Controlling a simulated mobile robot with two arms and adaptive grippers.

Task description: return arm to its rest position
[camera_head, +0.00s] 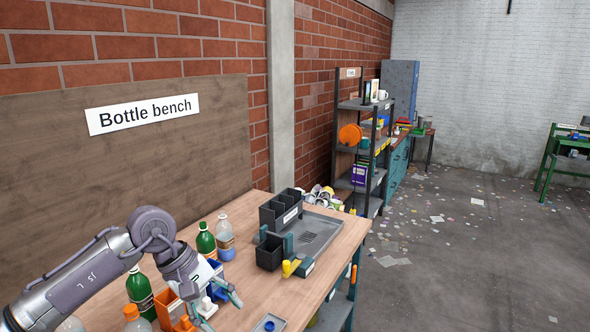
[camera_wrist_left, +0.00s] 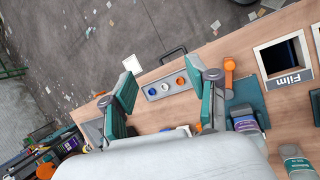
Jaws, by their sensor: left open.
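My left arm (camera_head: 90,268) reaches in from the left over the wooden bench. Its gripper (camera_head: 222,305) points down and to the right, low over the bench's near part. In the left wrist view the two teal-padded fingers (camera_wrist_left: 168,98) are spread apart with nothing between them. A grey strip holding blue, white and orange caps (camera_wrist_left: 150,95) lies on the bench beyond the fingertips in that view. My right gripper is in neither view.
Green bottles (camera_head: 205,243) and a bottle of blue liquid (camera_head: 227,252) stand close to the arm. An orange bin (camera_head: 170,306) is beside the gripper. A black divided caddy (camera_head: 270,217) and a grey tray (camera_head: 325,232) sit farther back.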

